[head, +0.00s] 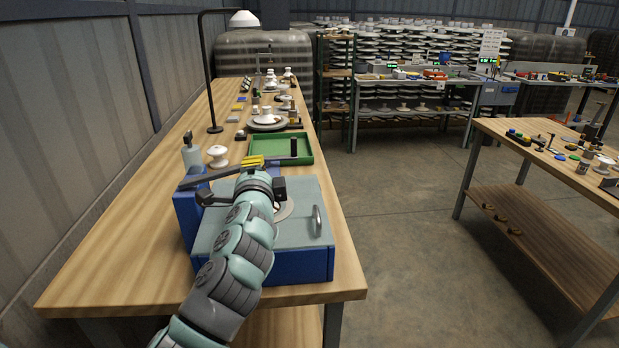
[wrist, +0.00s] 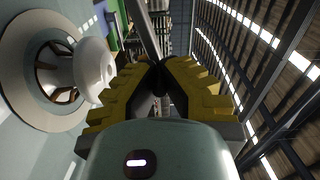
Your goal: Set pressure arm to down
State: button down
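The pressure arm (head: 212,178) is a dark bar above the left side of a blue box (head: 290,268) with a pale grey-green top. It slopes up slightly to the right toward my gripper (head: 262,176). In the wrist view the bar (wrist: 145,32) runs down from the top edge to the tips of my gripper (wrist: 162,72). The yellow-and-black fingers are close together around the bar's dark end, and I see no clear gap there. A white insulator (wrist: 92,70) stands in a round plate (wrist: 22,72) beside the fingers. My wrist hides most of it in the head view.
A metal handle (head: 317,221) stands on the box top's right side. Behind the box are a green tray (head: 311,152), a white insulator (head: 217,155) and a grey bottle (head: 192,152). A black lamp stand (head: 210,85) rises at the left. Open floor lies right of the bench.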

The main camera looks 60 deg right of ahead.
jog(key=shift+s+d+f+m+b, duration=0.25)
jog(key=shift+f+m+b, duration=0.15)
jog(key=shift+f+m, duration=0.15)
jog(key=c, duration=1)
grip_release()
jog(key=shift+w, duration=0.1)
